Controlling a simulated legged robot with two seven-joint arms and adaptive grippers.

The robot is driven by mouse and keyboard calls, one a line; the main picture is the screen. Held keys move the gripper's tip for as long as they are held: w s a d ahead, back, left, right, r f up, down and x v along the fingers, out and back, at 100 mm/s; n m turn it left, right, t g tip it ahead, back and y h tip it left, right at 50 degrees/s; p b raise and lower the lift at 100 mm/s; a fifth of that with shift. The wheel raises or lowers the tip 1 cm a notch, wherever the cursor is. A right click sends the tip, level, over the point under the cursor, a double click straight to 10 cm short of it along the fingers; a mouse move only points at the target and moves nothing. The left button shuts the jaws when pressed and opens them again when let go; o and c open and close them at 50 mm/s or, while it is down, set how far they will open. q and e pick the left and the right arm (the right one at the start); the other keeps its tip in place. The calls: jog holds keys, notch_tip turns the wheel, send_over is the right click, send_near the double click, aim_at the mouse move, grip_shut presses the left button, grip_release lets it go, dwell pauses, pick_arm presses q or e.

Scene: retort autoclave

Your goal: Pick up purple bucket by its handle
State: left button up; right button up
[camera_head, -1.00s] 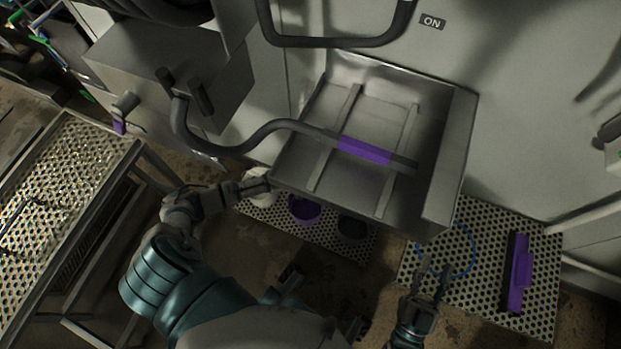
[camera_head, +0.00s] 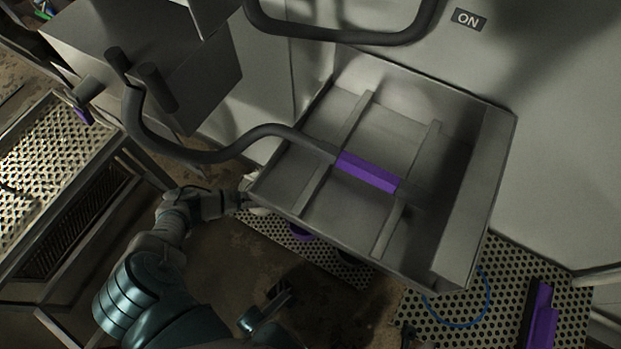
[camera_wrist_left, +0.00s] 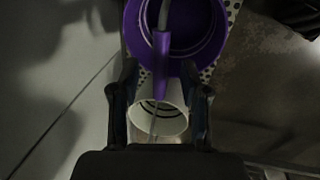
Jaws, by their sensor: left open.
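The purple bucket (camera_wrist_left: 178,25) fills the top of the left wrist view. Its handle, with a purple grip (camera_wrist_left: 162,52), reaches down toward my left gripper (camera_wrist_left: 162,72). The gripper is open, and the grip's lower end shows between its fingertips; I cannot tell if it touches. In the head view only a bit of the purple bucket (camera_head: 300,233) shows under the steel tray's edge. There, my left arm reaches in from the left, its gripper partly hidden by the tray. Of my right gripper, at most a dark tip shows at the bottom edge.
A white bucket (camera_wrist_left: 158,120) lies beyond my left fingers, near the purple one. The steel tray (camera_head: 480,190) with a purple-gripped bar (camera_head: 368,172) overhangs the buckets. A perforated mat (camera_head: 570,300) holds a blue ring (camera_head: 488,300) and a purple-handled tool (camera_head: 541,315).

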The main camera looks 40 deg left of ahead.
pick_arm(q)
notch_tip(320, 180, down, 3)
jog(key=shift+w+a+r+b, duration=0.1)
jog(key=shift+w+r+b, duration=0.1)
jog(key=shift+b, duration=0.15)
jog(key=shift+r, duration=0.3)
grip_shut()
